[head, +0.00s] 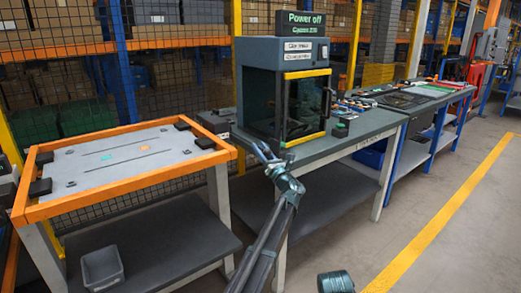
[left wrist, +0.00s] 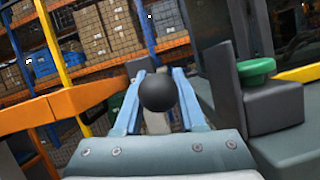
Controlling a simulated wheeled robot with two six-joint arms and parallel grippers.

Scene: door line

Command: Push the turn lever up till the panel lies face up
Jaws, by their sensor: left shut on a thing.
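The grey panel (head: 125,160) lies flat in an orange frame (head: 130,193) on the stand at the left of the head view. Its upper side shows dark slots and small teal and orange marks. My left gripper (head: 263,153) is right of the frame, in front of the bench. In the left wrist view, its blue fingers (left wrist: 158,78) are shut on a round black knob (left wrist: 159,95), which looks like the lever's end. The lever's shaft is hidden behind the knob and cannot be made out in the head view.
A dark cabinet (head: 262,92) with yellow edges stands on the bench (head: 330,149) behind my left gripper. A green button (left wrist: 257,70) on a grey box is close right of the gripper. A grey bin (head: 102,268) sits on the lower shelf. Floor at right is open.

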